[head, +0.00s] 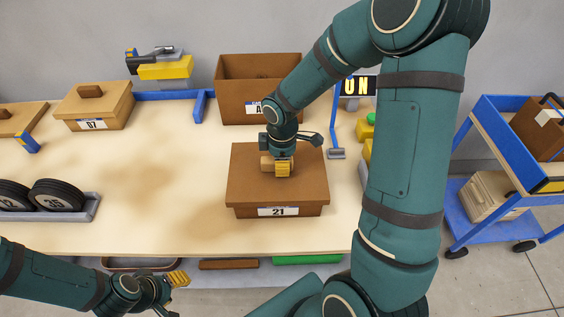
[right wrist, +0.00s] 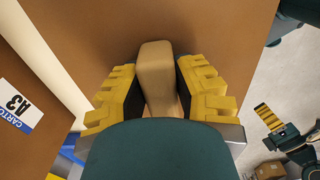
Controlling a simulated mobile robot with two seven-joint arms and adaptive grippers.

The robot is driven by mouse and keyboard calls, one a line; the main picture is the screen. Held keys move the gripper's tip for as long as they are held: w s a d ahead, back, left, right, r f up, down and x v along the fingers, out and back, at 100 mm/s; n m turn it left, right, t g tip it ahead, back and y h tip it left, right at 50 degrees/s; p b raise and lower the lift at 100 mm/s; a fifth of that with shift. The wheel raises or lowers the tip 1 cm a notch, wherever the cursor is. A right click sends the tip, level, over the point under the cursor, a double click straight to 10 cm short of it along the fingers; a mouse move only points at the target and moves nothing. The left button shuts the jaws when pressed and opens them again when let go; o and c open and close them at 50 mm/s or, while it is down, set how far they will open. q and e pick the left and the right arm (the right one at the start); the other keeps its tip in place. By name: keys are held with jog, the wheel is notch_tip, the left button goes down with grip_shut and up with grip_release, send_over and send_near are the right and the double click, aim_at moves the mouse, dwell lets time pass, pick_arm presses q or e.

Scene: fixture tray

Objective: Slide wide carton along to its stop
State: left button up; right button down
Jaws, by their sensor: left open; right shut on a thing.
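A wide brown carton (head: 243,180) labelled 21 sits on the table near its front edge, right of the middle. A light wooden knob (right wrist: 156,75) stands on its top. My right gripper (head: 275,168) reaches down from above and is shut on this knob, one yellow finger on each side of it in the right wrist view. The carton rests on the table. My left gripper (head: 178,281) is open and empty, low in front of the table; it also shows in the right wrist view (right wrist: 270,120). A blue angled bracket (head: 200,105) stands on the table behind and left of the carton.
An open brown box (head: 232,95) stands behind the carton. A tan carton (head: 92,105) labelled 07 and a tray of wheels (head: 95,207) lie left. A lit sign (head: 357,86) stands at back right. The table's middle is clear. A blue cart (head: 466,207) stands right.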

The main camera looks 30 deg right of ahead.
aim_at(313, 168)
jog(key=shift+s+d, duration=0.1)
jog(key=shift+s+d+p, duration=0.35)
jog(key=shift+s+d, duration=0.35)
jog(key=shift+d, duration=0.45)
jog(key=shift+s+d+p, duration=0.35)
jog(key=shift+s+d, duration=0.4)
jog(key=shift+d, duration=0.4)
jog(key=shift+s+d+p, duration=0.35)
jog(key=shift+s+d, duration=0.35)
jog(key=shift+d, duration=0.45)
jog(key=shift+s+d+f+p, duration=0.1)
jog(key=shift+s+d+p, duration=0.35)
jog(key=shift+d, duration=0.35)
jog(key=shift+s+d+r+p, duration=0.1)
jog(key=shift+s+d+p, duration=0.1)
jog(key=shift+s+d, duration=0.5)
jog(key=shift+s+d+f+p, duration=0.1)
jog(key=shift+s+d+p, duration=0.25)
jog(key=shift+d, duration=0.6)
jog(key=shift+s+d, duration=0.15)
jog(key=shift+d, duration=0.25)
jog(key=c, duration=0.7)
grip_release()
jog(key=shift+c, duration=0.2)
